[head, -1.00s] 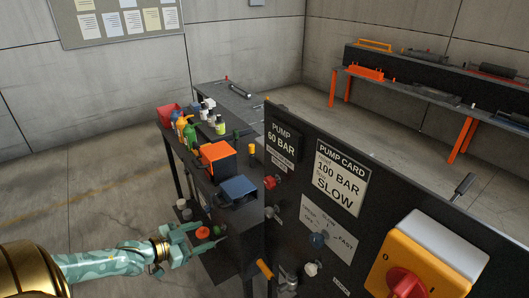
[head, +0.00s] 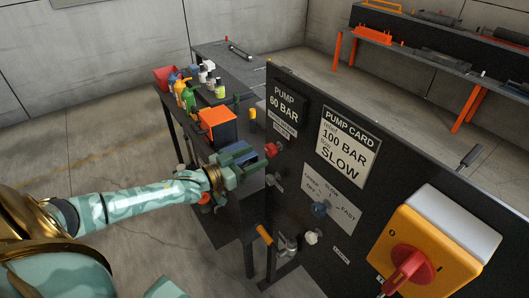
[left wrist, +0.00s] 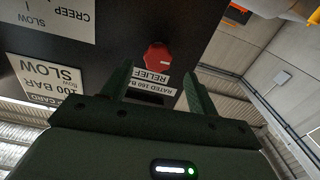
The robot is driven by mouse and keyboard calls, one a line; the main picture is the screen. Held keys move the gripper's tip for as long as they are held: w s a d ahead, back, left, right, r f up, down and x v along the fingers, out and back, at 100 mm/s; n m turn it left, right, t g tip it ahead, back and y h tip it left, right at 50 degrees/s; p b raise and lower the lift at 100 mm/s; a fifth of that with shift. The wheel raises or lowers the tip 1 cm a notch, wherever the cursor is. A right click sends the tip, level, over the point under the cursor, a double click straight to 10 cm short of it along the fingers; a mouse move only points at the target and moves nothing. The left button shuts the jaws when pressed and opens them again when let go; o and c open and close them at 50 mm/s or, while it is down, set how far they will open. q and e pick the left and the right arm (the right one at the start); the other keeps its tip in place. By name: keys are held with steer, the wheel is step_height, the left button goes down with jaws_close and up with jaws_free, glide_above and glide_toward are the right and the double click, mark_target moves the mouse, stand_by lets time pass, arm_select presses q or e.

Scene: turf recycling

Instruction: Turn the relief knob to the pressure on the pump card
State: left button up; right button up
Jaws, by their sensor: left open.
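The red relief knob (head: 272,149) is on the black panel, below the pump display (head: 284,107), which reads 60 BAR. The pump card (head: 347,146) on the same panel reads 100 BAR and SLOW. My left gripper (head: 256,163) is open just in front of the panel, close to the knob. In the left wrist view the knob (left wrist: 158,56) shows between and beyond the two fingers, above a RELIEF label (left wrist: 152,77). The fingers appear apart from it. My right gripper is not in view.
A yellow switch box (head: 430,250) with a red handle is at the right. Bottles and an orange box (head: 216,124) stand on the bench behind my left arm.

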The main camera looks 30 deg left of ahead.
mark_target(268, 151)
arm_select(q)
steer(key=x, duration=0.4)
steer(key=shift+w+d+r, duration=0.1)
steer(key=shift+w+d, duration=0.05)
steer(key=shift+d, duration=0.2)
steer(key=shift+w+a, duration=0.1)
steer(key=shift+w, duration=0.15)
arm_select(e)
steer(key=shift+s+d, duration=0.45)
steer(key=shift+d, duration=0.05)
arm_select(q)
steer(key=c, duration=1)
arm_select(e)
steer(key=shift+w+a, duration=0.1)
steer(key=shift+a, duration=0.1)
